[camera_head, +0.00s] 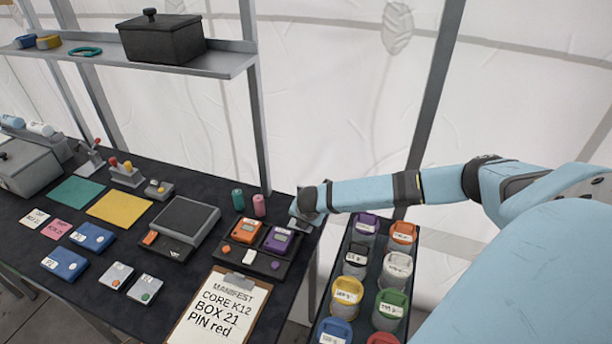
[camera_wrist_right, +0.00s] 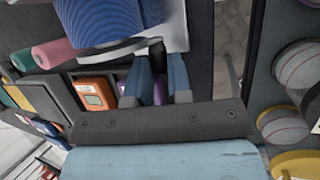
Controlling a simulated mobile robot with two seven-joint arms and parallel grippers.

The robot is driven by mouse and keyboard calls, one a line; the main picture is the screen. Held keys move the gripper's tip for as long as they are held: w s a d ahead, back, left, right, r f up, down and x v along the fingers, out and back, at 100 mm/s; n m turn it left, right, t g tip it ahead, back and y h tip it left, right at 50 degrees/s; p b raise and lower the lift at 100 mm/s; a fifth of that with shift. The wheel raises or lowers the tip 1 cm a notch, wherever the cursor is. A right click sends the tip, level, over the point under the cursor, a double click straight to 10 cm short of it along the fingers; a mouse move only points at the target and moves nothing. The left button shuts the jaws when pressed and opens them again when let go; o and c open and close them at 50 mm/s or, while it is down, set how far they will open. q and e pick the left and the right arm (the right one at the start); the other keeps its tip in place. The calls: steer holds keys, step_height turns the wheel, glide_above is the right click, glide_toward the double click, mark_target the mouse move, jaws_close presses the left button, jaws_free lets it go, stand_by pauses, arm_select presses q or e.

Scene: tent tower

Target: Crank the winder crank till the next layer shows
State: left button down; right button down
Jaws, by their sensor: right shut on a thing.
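My right gripper (camera_head: 308,208) is at the back right corner of the dark table, where it and the arm hide most of what is there in the head view. In the right wrist view, my right gripper (camera_wrist_right: 163,72) is shut on a dark handle (camera_wrist_right: 157,48), which looks like the winder crank. Beside it is a blue ribbed roll (camera_wrist_right: 95,20) with pale grey round parts (camera_wrist_right: 178,28), apparently the winder. The roll's surface shows blue; I cannot tell any other layer under it. My left gripper is in neither view.
A teal roll (camera_head: 238,199) and a pink roll (camera_head: 259,205) stand close left of the right gripper. Orange (camera_head: 246,231) and purple (camera_head: 277,240) devices sit in front. A rack of several lidded jars (camera_head: 348,290) is at the right. A manifest clipboard (camera_head: 222,312) lies at the front.

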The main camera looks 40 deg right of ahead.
steer(key=shift+w+f+m+t+y+b, duration=0.1)
steer(key=shift+f+m+t+y+b, duration=0.25)
steer(key=shift+t, duration=0.65)
steer(key=shift+w+a+t+y+b, duration=0.15)
steer(key=shift+t+y+b, duration=0.2)
steer(key=shift+t, duration=0.35)
steer(key=shift+w, duration=0.1)
steer(key=c, duration=1.1)
jaws_free()
steer(key=shift+o, duration=0.2)
